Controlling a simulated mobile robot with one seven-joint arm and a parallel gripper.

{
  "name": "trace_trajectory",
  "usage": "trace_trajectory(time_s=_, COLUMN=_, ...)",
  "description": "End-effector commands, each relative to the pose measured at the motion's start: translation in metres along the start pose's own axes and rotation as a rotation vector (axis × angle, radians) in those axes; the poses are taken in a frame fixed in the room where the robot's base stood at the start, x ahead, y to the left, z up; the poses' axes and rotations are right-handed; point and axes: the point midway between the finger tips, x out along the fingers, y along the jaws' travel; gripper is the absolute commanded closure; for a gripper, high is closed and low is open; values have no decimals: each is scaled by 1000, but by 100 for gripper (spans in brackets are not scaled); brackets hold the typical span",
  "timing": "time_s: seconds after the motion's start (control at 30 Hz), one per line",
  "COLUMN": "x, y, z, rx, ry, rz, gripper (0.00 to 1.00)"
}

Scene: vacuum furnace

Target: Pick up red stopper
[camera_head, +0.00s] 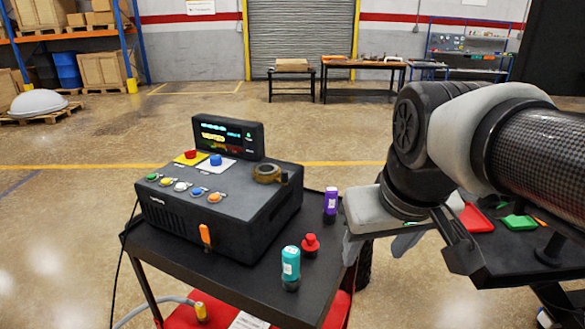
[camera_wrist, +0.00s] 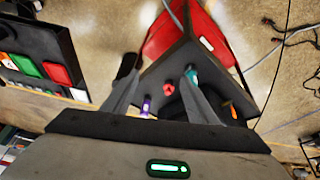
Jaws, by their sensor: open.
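The red stopper (camera_head: 311,244) stands on the dark cart top, between a teal bottle (camera_head: 290,264) and a purple bottle (camera_head: 331,201). In the wrist view the red stopper (camera_wrist: 168,88) lies between the lines of my two fingers, farther off than the fingertips. My gripper (camera_head: 378,248) is to the right of the stopper, past the cart's right edge in the head view, and does not touch it. In the wrist view my gripper (camera_wrist: 155,68) has its fingers spread with nothing between them. The right finger partly covers the view near the teal bottle (camera_wrist: 192,77).
A black control box (camera_head: 225,205) with several buttons and a display fills the cart's left part. A second dark table with red and green trays (camera_head: 519,222) stands at right.

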Motion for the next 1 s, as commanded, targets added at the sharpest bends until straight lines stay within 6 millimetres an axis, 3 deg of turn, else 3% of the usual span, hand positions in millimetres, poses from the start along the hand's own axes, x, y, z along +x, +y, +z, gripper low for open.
trace_trajectory(time_s=0.03, x=1, y=-1, z=-24, rx=-46, ry=-38, rz=-3, gripper=47)
trace_trajectory(time_s=0.17, x=13, y=-7, z=-81, rx=-183, ry=-127, rz=-19, gripper=47)
trace_trajectory(time_s=0.3, x=42, y=-17, z=-136, rx=-324, ry=-219, rz=-55, gripper=47)
trace_trajectory(time_s=0.5, x=100, y=-34, z=-192, rx=-491, ry=-325, rz=-124, gripper=47)
trace_trajectory(time_s=0.6, x=123, y=-39, z=-206, rx=-543, ry=-359, rz=-152, gripper=47)
trace_trajectory(time_s=0.73, x=139, y=-44, z=-214, rx=-579, ry=-379, rz=-173, gripper=47)
trace_trajectory(time_s=1.0, x=179, y=-47, z=-199, rx=-586, ry=-388, rz=-179, gripper=47)
